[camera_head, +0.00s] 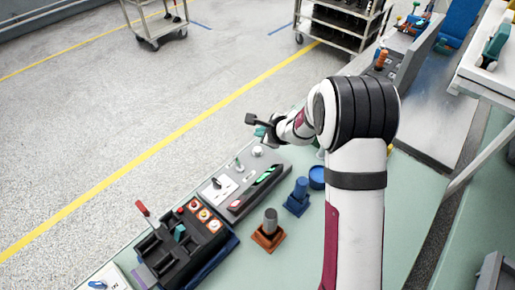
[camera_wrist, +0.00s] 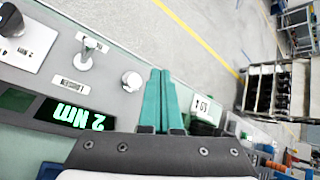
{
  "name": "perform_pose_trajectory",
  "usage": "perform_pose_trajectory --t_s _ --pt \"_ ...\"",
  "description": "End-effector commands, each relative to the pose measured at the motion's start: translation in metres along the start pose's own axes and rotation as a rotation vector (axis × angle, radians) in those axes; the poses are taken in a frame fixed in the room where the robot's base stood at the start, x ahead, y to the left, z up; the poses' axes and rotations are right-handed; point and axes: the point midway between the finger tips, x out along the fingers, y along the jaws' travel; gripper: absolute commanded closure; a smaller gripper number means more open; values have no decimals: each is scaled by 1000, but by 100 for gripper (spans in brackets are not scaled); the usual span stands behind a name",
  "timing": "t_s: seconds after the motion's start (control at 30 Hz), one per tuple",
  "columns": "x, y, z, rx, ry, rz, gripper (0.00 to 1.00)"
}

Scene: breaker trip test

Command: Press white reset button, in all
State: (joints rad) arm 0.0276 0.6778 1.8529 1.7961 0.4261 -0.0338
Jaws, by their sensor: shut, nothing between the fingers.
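A white round button (camera_wrist: 131,81) sits on the grey panel (camera_wrist: 110,60) in the wrist view, just left of my fingers. It also shows in the head view (camera_head: 257,152) at the panel's far end. My gripper (camera_wrist: 160,72) has its two teal fingers together with nothing between them. In the head view my gripper (camera_head: 261,132) is close beyond that end of the panel, partly hidden by its own wrist. The fingertips appear beside the button; I cannot tell their height over the panel.
A toggle switch (camera_wrist: 85,55) and a lit green display (camera_wrist: 75,115) are on the same panel. A box with a red lever (camera_head: 142,208) and round buttons stands nearer. Blue (camera_head: 297,197) and brown (camera_head: 268,232) based posts stand right of the panel.

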Motion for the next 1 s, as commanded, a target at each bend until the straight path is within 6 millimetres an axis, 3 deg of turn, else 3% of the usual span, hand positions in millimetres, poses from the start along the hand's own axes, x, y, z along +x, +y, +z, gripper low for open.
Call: perform_pose_trajectory --t_s 0.33,1.0 --pt "27 20 -20 0 2 0 100" --pt "30 22 -22 -1 1 -1 100"
